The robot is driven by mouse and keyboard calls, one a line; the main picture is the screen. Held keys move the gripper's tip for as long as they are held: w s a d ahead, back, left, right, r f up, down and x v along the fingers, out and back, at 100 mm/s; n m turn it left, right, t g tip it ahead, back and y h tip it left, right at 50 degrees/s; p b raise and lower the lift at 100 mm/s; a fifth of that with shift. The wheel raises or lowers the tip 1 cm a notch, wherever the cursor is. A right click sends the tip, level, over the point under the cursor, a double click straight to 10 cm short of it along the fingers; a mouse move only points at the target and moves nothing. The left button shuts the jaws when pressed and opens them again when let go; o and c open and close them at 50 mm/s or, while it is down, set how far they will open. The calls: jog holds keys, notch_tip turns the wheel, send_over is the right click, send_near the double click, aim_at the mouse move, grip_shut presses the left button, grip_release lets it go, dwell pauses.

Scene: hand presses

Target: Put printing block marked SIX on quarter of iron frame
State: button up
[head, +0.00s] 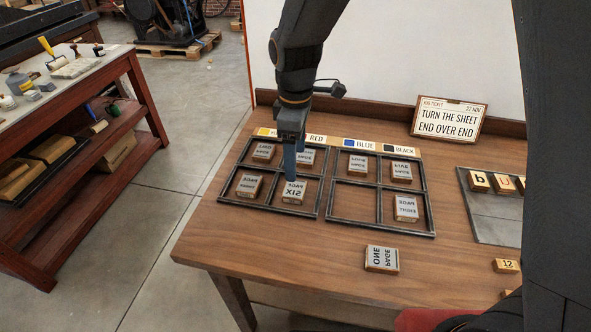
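The printing block marked SIX (293,193) shows mirrored lettering on a pale face. It is at the lower right quarter of the left iron frame (322,196); whether it rests there or hangs slightly above is unclear. My gripper (294,172) points down at its far edge, with blue fingers reaching the block; whether they grip it is unclear. The left frame's other quarters hold blocks (263,151), (306,157) and (249,185). The right iron frame (378,205) holds blocks in three quarters; its lower left quarter is empty.
A block marked ONE (381,258) lies on the wooden table (300,246) before the right frame. Colour labels (366,144) run behind the frames. A job ticket (447,120) stands at the back. A grey tray (487,225) with letter blocks is at right.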

jog(key=shift+r, duration=0.8)
jog(key=s+d+m, duration=0.4)
jog(key=d+m, duration=0.1)
jog(key=d, duration=0.2)
jog(key=s+d+m, duration=0.3)
jog(key=d+m, duration=0.3)
jog(key=d, duration=0.2)
jog(key=s+d+m+t, duration=0.1)
jog(key=s+d+m, duration=0.3)
jog(key=d, duration=0.4)
jog(key=shift+s+d+m, duration=0.25)
jog(key=shift+s+m, duration=0.1)
jog(key=shift+m, duration=0.35)
